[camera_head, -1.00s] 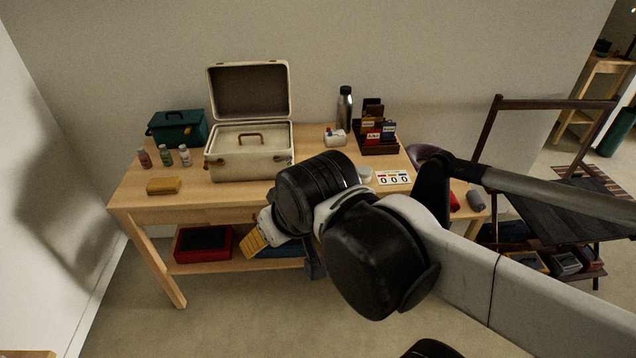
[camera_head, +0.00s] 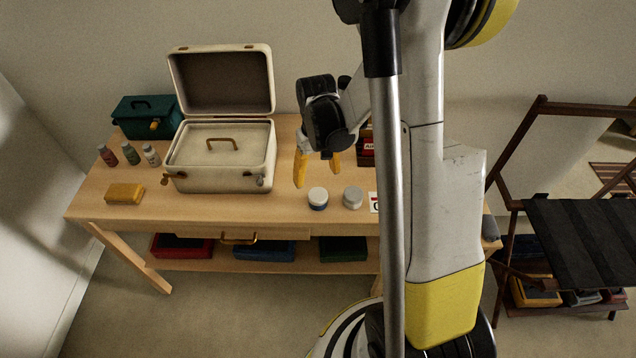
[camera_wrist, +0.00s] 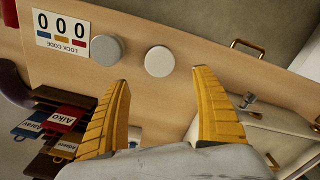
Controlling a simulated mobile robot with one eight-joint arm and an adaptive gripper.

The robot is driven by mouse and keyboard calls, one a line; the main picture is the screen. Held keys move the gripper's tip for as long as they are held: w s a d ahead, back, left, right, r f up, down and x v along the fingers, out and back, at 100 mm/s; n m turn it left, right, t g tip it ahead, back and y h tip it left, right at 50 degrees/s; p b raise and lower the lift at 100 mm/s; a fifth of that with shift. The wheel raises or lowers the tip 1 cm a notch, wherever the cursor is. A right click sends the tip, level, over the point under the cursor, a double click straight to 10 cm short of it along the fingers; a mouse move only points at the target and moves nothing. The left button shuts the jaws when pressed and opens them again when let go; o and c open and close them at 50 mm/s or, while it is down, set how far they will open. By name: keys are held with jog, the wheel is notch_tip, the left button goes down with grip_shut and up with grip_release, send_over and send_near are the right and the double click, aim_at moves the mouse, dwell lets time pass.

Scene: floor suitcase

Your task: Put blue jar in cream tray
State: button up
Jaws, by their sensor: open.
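The cream tray (camera_head: 190,151), with a brown handle, sits in the open cream case (camera_head: 208,181). Whether the fingers touch anything is not visible, but nothing is between them.
A grey-lidded jar (camera_head: 352,197) stands close right of the blue jar. A lock-code card (camera_wrist: 62,33) and card organiser (camera_wrist: 68,125) are nearby. A yellow block (camera_head: 124,193), small bottles (camera_head: 130,153) and a green box (camera_head: 147,117) are left. The front table edge is clear.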

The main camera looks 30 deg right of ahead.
aim_at(318, 194)
jog(key=f+b, duration=0.1)
jog(key=f, duration=0.3)
jog(key=shift+s+a+f+b, duration=0.1)
jog(key=shift+a+f+b, duration=0.15)
jog(key=shift+b, duration=0.15)
jog(key=f+b, duration=0.1)
jog(key=f, duration=0.1)
jog(key=f+b, duration=0.2)
jog(key=f, duration=0.1)
jog(key=shift+s+d+f, duration=0.15)
jog(key=shift+s+f, duration=0.05)
jog(key=shift+f, duration=0.15)
jog(key=shift+r, duration=0.1)
jog(key=c, duration=1.5)
